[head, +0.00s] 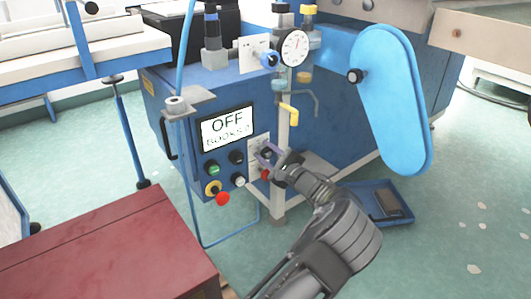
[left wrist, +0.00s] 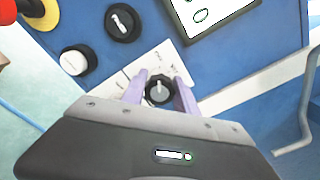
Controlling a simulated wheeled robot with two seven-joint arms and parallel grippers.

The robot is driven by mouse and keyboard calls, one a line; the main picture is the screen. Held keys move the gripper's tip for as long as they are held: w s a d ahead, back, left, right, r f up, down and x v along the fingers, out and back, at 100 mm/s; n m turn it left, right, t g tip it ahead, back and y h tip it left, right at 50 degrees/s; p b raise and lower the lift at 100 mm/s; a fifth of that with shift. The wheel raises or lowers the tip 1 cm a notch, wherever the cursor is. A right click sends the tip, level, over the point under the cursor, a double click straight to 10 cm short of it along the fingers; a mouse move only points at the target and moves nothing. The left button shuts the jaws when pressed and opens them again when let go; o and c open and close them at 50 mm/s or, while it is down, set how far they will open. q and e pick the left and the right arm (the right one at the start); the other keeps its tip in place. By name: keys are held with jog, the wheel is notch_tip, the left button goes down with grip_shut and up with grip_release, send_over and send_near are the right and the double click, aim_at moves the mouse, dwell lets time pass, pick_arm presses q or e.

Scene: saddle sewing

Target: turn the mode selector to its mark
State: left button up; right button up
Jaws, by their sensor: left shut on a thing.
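The mode selector (left wrist: 159,91) is a black knob with a light pointer line, on a white label plate (left wrist: 180,58) on the blue machine's front. Small printed marks show on the plate around it, too small to read. My left gripper (head: 268,153) is at the plate in the head view, its purple fingers on the knob. In the left wrist view the fingers (left wrist: 158,92) stand on both sides of the knob, shut on it. The fingers and gripper body hide the lower part of the plate. My right gripper is not in view.
The panel's screen (head: 227,129) reads OFF. Beside the selector are a black switch (left wrist: 122,22), a white button (left wrist: 74,60), a green button (head: 212,169) and a red stop button (head: 222,198). A red cabinet (head: 110,250) stands front left.

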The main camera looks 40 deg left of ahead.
pick_arm(q)
grip_shut()
